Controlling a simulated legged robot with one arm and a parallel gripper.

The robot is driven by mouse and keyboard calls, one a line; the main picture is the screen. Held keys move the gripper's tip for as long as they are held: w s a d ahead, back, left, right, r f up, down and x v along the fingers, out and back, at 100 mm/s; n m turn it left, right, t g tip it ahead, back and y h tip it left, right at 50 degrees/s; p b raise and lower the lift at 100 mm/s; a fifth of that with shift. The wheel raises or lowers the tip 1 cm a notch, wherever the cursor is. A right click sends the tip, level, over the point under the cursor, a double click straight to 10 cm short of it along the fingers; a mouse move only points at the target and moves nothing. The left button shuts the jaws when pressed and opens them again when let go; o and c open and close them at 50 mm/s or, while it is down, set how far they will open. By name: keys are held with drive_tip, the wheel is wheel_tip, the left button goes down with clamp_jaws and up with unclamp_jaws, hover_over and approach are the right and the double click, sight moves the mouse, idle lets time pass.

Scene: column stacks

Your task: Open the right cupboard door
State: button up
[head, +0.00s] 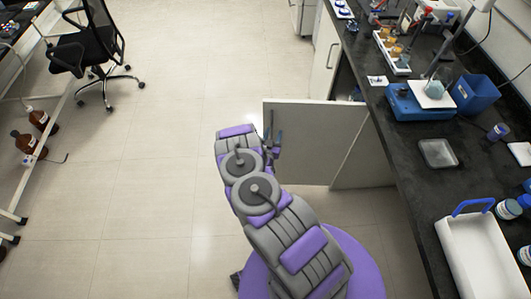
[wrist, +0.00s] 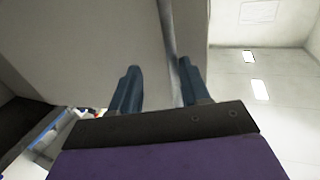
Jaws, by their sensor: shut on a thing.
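The right cupboard door (head: 308,150) is a pale grey panel. It stands swung out from under the dark bench, wide open, with its free edge to the left. My gripper (head: 271,143) is at that free edge, on the handle side. In the wrist view my gripper (wrist: 158,78) has its two blue-grey fingers on either side of a slim metal handle (wrist: 167,30), shut on it. The door panel (wrist: 95,40) fills the left of that view. The exact finger contact is hard to see.
The dark cupboard opening (head: 346,82) shows behind the door. A closed neighbouring door (head: 325,58) with a handle is farther back. The black benchtop (head: 400,145) carries lab ware and a white tray (head: 480,255). Free floor (head: 160,170) lies left; an office chair (head: 95,45) stands far left.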

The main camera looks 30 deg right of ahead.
drive_tip(key=v, duration=1.5)
drive_tip(key=shift+a, duration=0.2)
drive_tip(key=shift+c, duration=0.5)
